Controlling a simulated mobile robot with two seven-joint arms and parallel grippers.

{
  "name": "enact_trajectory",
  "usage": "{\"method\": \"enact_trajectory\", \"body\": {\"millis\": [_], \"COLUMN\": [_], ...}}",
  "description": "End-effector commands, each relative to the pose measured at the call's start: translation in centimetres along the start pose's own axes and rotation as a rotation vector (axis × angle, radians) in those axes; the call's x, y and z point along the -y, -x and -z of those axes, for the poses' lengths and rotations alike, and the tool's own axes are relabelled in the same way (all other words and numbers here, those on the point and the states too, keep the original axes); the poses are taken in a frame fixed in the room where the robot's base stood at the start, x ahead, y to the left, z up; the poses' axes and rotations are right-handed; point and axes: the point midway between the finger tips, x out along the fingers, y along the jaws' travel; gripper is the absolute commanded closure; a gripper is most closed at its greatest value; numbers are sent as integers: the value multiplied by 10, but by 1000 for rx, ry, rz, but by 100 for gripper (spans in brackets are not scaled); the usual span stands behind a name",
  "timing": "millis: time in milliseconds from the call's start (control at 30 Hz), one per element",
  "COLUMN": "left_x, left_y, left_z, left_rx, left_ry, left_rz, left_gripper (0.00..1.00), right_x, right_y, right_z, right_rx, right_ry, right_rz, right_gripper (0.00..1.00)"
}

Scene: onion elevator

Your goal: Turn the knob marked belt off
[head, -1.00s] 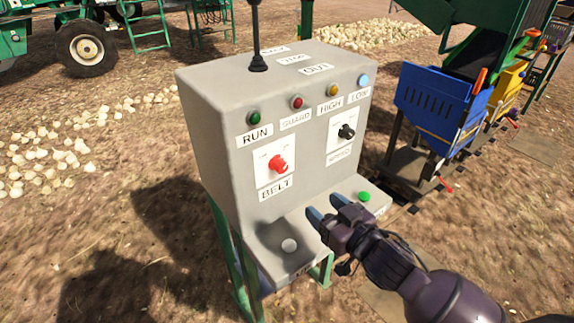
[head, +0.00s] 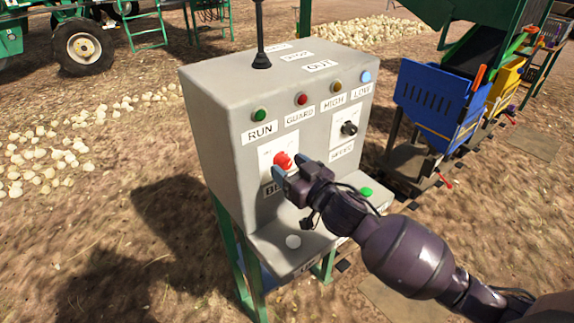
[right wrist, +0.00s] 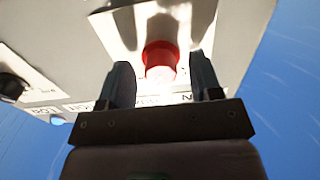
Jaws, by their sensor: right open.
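The red belt knob (head: 283,160) sits on a white plate on the front of a grey control box (head: 215,110). The belt label (head: 272,190) below it is partly hidden by my right gripper. My right gripper (head: 292,174) is open, just below and in front of the knob. In the right wrist view the red knob (right wrist: 160,60) shows between and beyond the two open fingertips (right wrist: 165,85). I cannot tell whether the fingers touch it. My left gripper is not in view.
A black speed knob (head: 349,128) is to the right on the same box. Several lamps line the box above the knobs. A blue bin (head: 433,100) stands to the right.

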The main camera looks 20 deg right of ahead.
Motion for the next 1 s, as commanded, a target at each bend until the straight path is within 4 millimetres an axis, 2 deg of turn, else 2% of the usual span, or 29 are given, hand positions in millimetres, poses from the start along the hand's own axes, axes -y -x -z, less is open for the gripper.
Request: {"method": "enact_trajectory", "body": {"millis": [167, 467, 800, 1000], "left_x": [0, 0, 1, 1], "left_y": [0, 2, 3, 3], "left_z": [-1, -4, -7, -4], "left_rx": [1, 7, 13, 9], "left_ry": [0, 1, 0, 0], "left_rz": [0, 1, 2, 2], "left_gripper": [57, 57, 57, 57], "right_x": [0, 0, 0, 0], "right_y": [-10, -12, -11, -11], "right_z": [0, 0, 0, 0], "right_rx": [0, 1, 1, 0], "right_ry": [0, 0, 0, 13], "right_rz": [0, 0, 0, 0], "right_gripper": [42, 42, 91, 91]}}
